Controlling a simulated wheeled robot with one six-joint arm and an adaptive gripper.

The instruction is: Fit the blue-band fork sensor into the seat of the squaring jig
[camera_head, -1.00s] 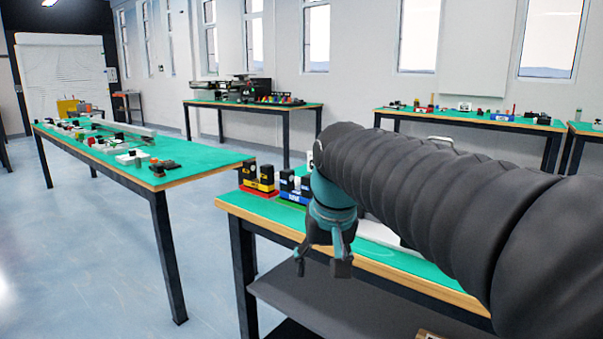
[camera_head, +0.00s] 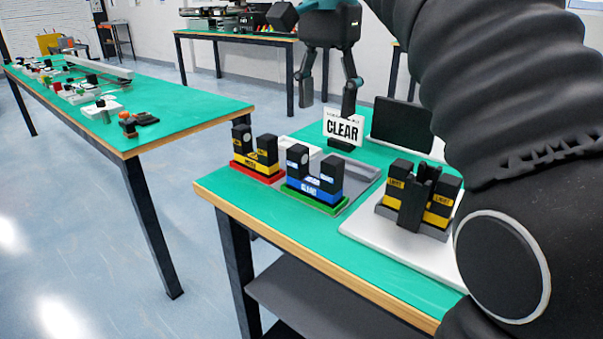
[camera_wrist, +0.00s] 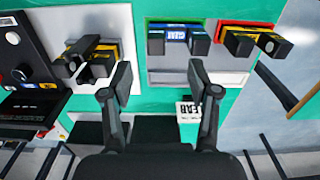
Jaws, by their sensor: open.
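The blue-band fork sensor (camera_head: 314,183) stands upright, prongs up, on a green-edged base at the front of a grey tray. It also shows in the wrist view (camera_wrist: 178,36). My gripper (camera_head: 327,98) is open and empty, pointing down above and behind it, near the CLEAR sign. Its spread fingers also show in the wrist view (camera_wrist: 160,92). On a white plate (camera_head: 385,236) at the right, a grey base (camera_head: 430,228) carries a black forked unit with yellow bands (camera_head: 410,195). This may be the squaring jig; I cannot make out an empty seat.
A yellow-band fork sensor (camera_head: 255,160) stands on a red base left of the blue one. The CLEAR sign (camera_head: 342,130) and a dark panel (camera_head: 402,125) stand behind. Another green-topped table (camera_head: 180,105) with small parts is at the left, across an open floor gap.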

